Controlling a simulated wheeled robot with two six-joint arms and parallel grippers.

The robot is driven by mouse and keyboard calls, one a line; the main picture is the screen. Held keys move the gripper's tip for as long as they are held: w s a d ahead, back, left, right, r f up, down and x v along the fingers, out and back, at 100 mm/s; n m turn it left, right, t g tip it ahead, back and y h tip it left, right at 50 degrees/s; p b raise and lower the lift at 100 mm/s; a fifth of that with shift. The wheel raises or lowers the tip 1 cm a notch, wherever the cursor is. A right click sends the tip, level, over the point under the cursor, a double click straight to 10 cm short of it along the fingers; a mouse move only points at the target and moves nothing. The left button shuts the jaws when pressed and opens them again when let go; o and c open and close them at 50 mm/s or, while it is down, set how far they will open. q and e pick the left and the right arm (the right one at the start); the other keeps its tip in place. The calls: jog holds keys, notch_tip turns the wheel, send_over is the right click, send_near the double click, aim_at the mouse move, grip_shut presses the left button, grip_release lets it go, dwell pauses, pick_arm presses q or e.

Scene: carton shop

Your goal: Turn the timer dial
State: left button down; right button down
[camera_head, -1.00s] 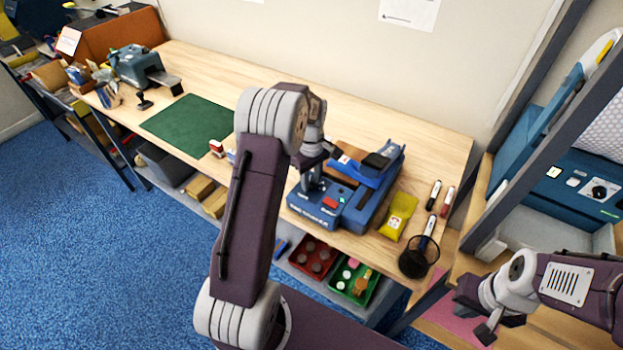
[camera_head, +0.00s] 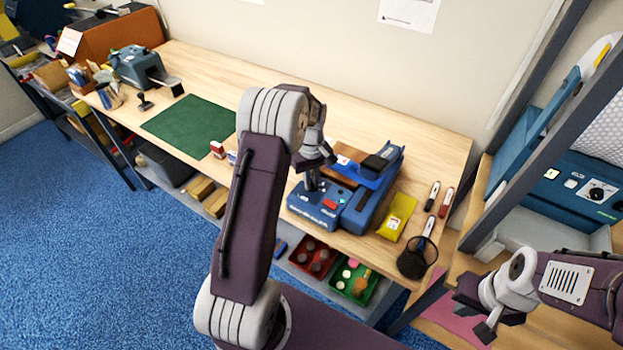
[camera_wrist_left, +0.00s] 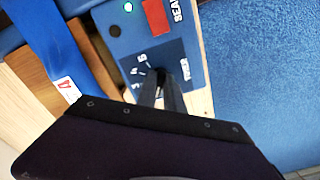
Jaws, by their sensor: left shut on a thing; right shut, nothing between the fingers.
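The blue sealing machine (camera_head: 365,205) stands on the bench in the head view. In the left wrist view, its control panel (camera_wrist_left: 115,45) has a red block, a green light and a dark dial plate (camera_wrist_left: 140,60) with white numbers. My left gripper (camera_head: 313,182) reaches down to this panel. In the left wrist view its fingers (camera_wrist_left: 163,80) are shut on the timer dial, which they mostly hide, so I cannot read its pointer. My right gripper (camera_head: 482,318) is shut and empty, away from the machine at the lower right.
A yellow packet (camera_head: 397,216), markers (camera_head: 433,195) and a black mesh cup (camera_head: 416,260) lie right of the machine. A green mat (camera_head: 188,122) is to the left. Red (camera_head: 313,272) and green (camera_head: 372,287) trays sit on the shelf below.

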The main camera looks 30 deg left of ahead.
pick_arm(q)
jog(key=m+p, duration=0.1)
jog(key=m, duration=0.3)
jog(key=shift+a+r+m+p, duration=0.1)
jog(key=shift+r+m+p, duration=0.05)
jog(key=shift+m+p, duration=0.15)
jog(key=m+p, duration=0.1)
jog(key=m, duration=0.3)
jog(key=shift+m, duration=0.3)
jog(key=m+p, duration=0.1)
jog(key=m, duration=0.3)
jog(key=shift+a+m, duration=0.15)
jog(key=shift+m, duration=0.15)
jog(key=m, duration=0.4)
jog(key=shift+a+m+p, duration=0.1)
jog(key=shift+m+p, duration=0.2)
jog(key=shift+p, duration=0.1)
jog(key=shift+w+m, duration=0.1)
jog(key=shift+m, duration=0.2)
jog(key=c, duration=1.5)
grip_release()
jog(key=shift+o, duration=0.2)
